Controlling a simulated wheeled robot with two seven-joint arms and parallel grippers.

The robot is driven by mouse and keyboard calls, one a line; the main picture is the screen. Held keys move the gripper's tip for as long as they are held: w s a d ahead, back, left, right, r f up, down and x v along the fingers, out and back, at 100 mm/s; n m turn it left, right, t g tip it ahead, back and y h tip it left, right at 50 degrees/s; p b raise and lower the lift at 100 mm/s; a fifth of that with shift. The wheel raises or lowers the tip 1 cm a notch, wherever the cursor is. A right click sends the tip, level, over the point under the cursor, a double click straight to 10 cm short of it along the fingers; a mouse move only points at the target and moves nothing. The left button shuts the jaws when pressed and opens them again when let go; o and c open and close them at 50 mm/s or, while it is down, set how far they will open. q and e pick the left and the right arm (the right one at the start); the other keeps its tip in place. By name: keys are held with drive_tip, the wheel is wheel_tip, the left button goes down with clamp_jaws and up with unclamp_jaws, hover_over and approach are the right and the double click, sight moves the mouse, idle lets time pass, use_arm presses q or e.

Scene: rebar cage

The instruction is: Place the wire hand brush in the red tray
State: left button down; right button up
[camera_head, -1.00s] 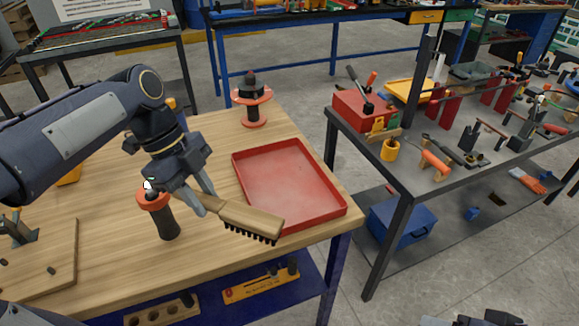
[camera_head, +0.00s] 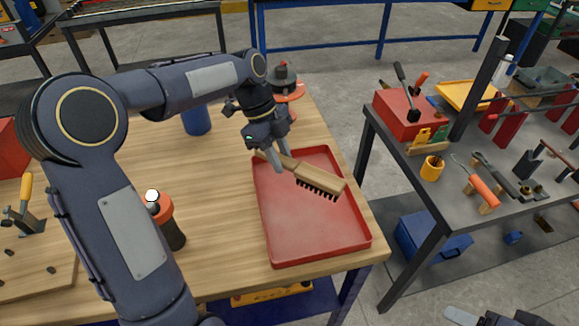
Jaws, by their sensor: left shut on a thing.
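The wire hand brush (camera_head: 318,181) has a wooden body and dark bristles pointing down. My left gripper (camera_head: 276,163) is shut on its handle end, at the left. The brush is held over the far part of the red tray (camera_head: 318,240), with its head reaching toward the tray's right rim. It looks raised above the tray floor, though the exact height is hard to tell. The tray is shallow, rectangular and empty, and lies at the right end of the wooden table.
A black and orange tool (camera_head: 167,222) stands left of the tray, partly behind my left arm. A red-ringed spool-like thing (camera_head: 287,92) stands behind the tray. A blue cylinder (camera_head: 196,118) stands farther left. A grey workbench (camera_head: 462,205) with tools is at the right, across a gap.

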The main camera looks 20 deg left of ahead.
use_arm(q)
drive_tip(key=w+f, duration=0.2)
drive_tip(key=f, duration=0.1)
drive_tip(key=shift+w+d, duration=0.2)
drive_tip(key=shift+d, duration=0.2)
drive_tip(key=shift+w+f, duration=0.15)
drive_tip(key=shift+f, duration=0.75)
drive_tip(key=shift+w+f, duration=0.1)
drive_tip(key=shift+f, duration=0.8)
drive_tip(key=shift+f, duration=0.1)
drive_tip(key=c, duration=1.2)
unclamp_jaws()
drive_tip(key=shift+o, duration=0.2)
